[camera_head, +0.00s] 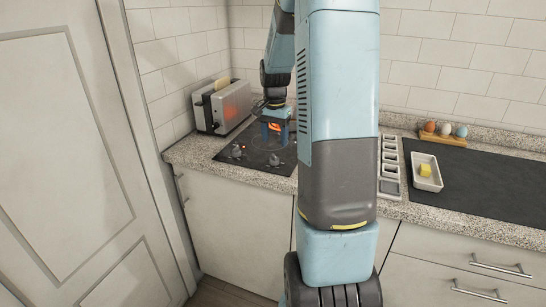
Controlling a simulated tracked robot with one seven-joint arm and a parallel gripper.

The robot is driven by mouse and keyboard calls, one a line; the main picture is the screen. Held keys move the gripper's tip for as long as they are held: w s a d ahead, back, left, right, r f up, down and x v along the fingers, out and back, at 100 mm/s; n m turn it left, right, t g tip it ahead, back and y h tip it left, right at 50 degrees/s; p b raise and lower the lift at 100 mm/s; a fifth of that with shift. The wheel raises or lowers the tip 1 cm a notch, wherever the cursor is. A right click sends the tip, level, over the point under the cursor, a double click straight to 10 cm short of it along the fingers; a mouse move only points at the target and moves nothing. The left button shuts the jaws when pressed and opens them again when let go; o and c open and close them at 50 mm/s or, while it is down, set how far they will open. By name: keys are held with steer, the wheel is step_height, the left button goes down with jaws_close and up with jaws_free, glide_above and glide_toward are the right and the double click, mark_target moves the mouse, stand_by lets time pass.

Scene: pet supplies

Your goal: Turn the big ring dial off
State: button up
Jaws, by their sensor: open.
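A black cooktop (225,156) is set in the speckled counter at the back left. Two small dials stand on its front part: a left dial (237,151) and a right dial (274,159). I cannot tell which one belongs to the big ring, nor read their settings. An orange glow (273,127) shows around and through my gripper, apparently from a hot ring, mostly hidden. My gripper (274,139) is open and points down over the cooktop, behind and above the right dial. It looks apart from both dials. My arm hides the cooktop's right side.
A toaster (222,108) with bread and an orange glow stands left of the cooktop. Small compartments (389,170), a white dish with a yellow block (426,184), a dark mat (490,190) and an egg holder (443,137) lie to the right. A tiled wall is behind.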

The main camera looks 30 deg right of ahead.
mark_target(274, 156)
step_height(274, 156, down, 8)
steer(key=shift+r, duration=0.2)
steer(key=shift+c, duration=0.2)
